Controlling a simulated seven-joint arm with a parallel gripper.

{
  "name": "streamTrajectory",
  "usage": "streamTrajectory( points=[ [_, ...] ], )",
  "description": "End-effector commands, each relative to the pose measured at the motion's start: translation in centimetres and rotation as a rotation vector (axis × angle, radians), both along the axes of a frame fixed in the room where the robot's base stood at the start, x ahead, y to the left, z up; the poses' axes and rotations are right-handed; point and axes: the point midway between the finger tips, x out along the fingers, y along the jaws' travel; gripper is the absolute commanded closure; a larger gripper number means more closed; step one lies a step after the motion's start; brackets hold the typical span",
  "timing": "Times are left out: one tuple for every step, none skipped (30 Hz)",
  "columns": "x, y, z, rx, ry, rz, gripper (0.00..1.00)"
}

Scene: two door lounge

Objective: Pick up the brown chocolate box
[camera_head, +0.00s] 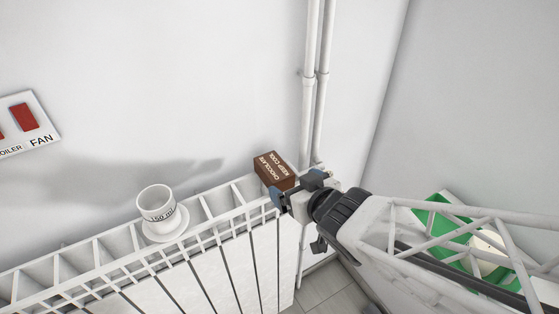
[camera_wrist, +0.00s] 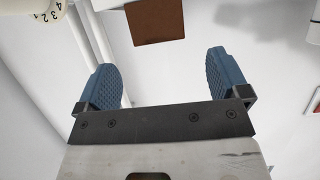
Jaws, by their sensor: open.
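The brown chocolate box (camera_head: 272,169), lettered "CHOCOLATE KEEP COOL", sits on the right end of the white radiator (camera_head: 215,203). My gripper (camera_head: 296,188) is just to the right and front of the box in the head view, and its blue fingers partly overlap the box's lower right edge there. In the wrist view my gripper (camera_wrist: 160,66) has its fingers wide apart with nothing between them. The brown box (camera_wrist: 156,20) shows beyond the fingertips, roughly between them, cut off by the top edge.
A white cup (camera_head: 156,202) on a saucer stands on the radiator left of the box. White pipes (camera_head: 308,90) run up the wall behind the box. A green container (camera_head: 440,222) is at the right, behind my arm. A switch panel (camera_head: 28,123) is on the left wall.

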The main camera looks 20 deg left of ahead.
Motion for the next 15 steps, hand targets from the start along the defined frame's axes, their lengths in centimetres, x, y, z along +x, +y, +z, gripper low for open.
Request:
streamTrajectory(
  points=[
    [0.2, 0.2, -0.1, 0.0, 0.0, 0.0, 0.06],
    [0.3, 0.3, -0.1, 0.001, 0.001, 0.0, 0.06],
    [0.5, 0.5, -0.2, 0.001, 0.001, 0.0, 0.06],
    [0.6, 0.6, -0.4, 0.0, 0.001, 0.0, 0.06],
    [0.8, 0.8, -0.5, 0.0, 0.002, 0.001, 0.06],
    [1.0, 1.0, -0.6, 0.0, 0.001, 0.0, 0.06],
    [1.2, 1.2, -0.7, 0.0, 0.001, 0.0, 0.06],
    [1.3, 1.3, -0.8, 0.001, 0.001, 0.0, 0.06],
    [1.5, 1.5, -0.8, 0.001, 0.001, 0.0, 0.06],
    [1.6, 1.5, -0.9, 0.001, 0.001, 0.0, 0.06],
    [1.6, 1.6, -0.9, 0.0, 0.001, 0.0, 0.06],
    [1.6, 1.6, -1.0, 0.001, 0.001, 0.0, 0.06],
    [1.6, 1.6, -1.0, 0.001, 0.001, 0.0, 0.06],
    [1.6, 1.6, -1.0, 0.0, 0.0, -0.001, 0.06],
    [1.6, 1.6, -0.9, 0.0, 0.0, -0.001, 0.06]
  ],
)
